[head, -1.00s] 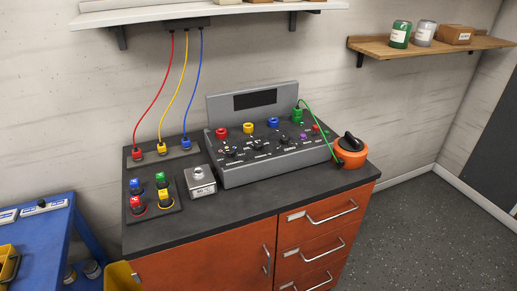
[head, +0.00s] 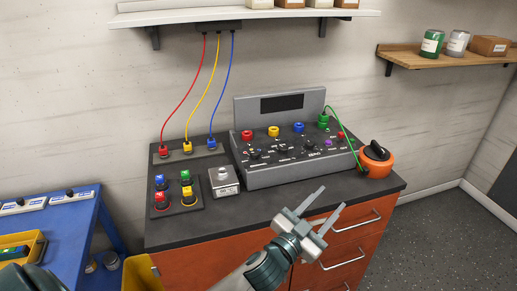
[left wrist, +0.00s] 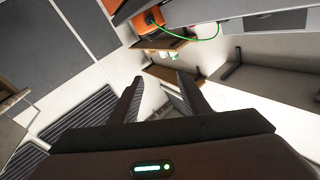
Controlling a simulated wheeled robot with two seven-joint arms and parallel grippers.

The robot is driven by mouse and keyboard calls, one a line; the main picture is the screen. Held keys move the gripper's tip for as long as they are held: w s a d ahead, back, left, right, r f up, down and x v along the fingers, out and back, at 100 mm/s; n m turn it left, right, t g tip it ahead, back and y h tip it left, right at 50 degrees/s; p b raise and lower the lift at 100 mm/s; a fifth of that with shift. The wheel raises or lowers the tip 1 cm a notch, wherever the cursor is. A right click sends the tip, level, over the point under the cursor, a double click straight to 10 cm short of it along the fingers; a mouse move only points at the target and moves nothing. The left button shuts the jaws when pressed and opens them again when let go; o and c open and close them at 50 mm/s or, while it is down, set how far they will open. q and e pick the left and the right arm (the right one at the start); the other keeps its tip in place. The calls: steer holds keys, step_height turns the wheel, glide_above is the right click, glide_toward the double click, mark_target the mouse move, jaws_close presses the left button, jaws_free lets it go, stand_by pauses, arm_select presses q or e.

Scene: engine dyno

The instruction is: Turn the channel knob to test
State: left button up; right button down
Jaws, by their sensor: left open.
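A grey console (head: 290,175) with a sloped front panel and a dark display stands on the dark bench top in the head view. Its panel carries several black knobs, among them a left one (head: 255,155) and a right one (head: 313,146). The labels are too small to read, so I cannot tell which is the channel knob or where it points. My left gripper (head: 333,198) is open and empty, in front of the console towards the lower right, apart from it. Its two spread fingers also show in the left wrist view (left wrist: 160,82). My right gripper is not in view.
A small grey box (head: 224,182) and a plate with several coloured plugs (head: 175,192) lie left. Red, yellow and blue cables hang behind. Drawers (head: 345,252) are below.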

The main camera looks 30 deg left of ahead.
arm_select(q)
steer(key=s+d+r+m+g+h, duration=0.1)
steer(key=d+r+m+g+h, duration=0.1)
steer(key=d+r+m+h, duration=0.5)
steer(key=s+d+r+m+g+h, duration=0.1)
steer(key=d+r+m+g+h, duration=0.1)
steer(key=d+r+m+h, duration=0.55)
steer(key=s+d+r+m+g+h, duration=0.15)
steer(key=s+d+m+g, duration=0.3)
steer(key=m+g, duration=0.8)
steer(key=w+a+f+m+g+y, duration=0.1)
steer(key=a+f+g+y, duration=0.2)
steer(key=a+f+y, duration=0.4)
steer(key=w+a+n+t+y, duration=0.1)
steer(key=w+a+t+y, duration=0.1)
steer(key=w+a+y, duration=0.55)
steer(key=w+a+r+n+y, duration=0.1)
steer(key=a+r+n+y, duration=0.2)
steer(key=a, duration=0.9)
steer(key=a+r+n+t+y, duration=0.1)
steer(key=a+r+n+y, duration=0.2)
steer(key=a, duration=1)
step_height(320, 180, up, 4)
steer(key=y, duration=0.3)
steer(key=shift+w+a+r+n, duration=0.15)
steer(key=shift+w+a+n, duration=0.15)
steer(key=shift+w, duration=0.1)
steer(key=shift+t, duration=0.25)
